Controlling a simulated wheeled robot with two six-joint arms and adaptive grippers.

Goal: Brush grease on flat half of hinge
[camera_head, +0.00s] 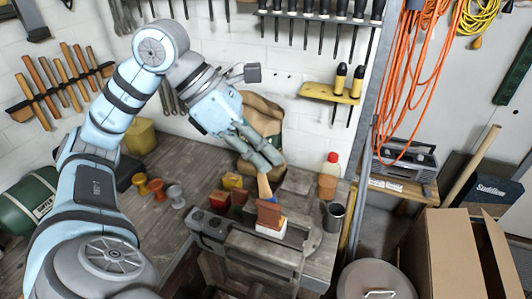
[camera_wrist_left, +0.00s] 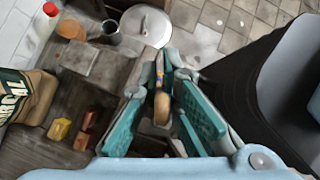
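My left gripper (camera_head: 268,160) points down over the vise and is shut on the wooden handle of a brush (camera_head: 265,187). In the left wrist view, the handle (camera_wrist_left: 160,106) lies between the teal fingers (camera_wrist_left: 159,82). Below the handle, a reddish-brown block-like part (camera_head: 268,213) stands over a white piece (camera_head: 270,229) at the vise. I cannot tell how these parts touch, nor clearly pick out the hinge or any grease on it. The grey vise (camera_head: 262,246) sits at the bench's front edge. My right gripper is out of view.
A dark metal cup (camera_head: 333,216) and a red-capped bottle (camera_head: 329,177) stand right of the vise. Small red and yellow boxes (camera_head: 232,181) and a brown bag (camera_head: 262,117) are behind it. A cardboard box (camera_head: 455,255) stands at the lower right. Bench space at left is partly clear.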

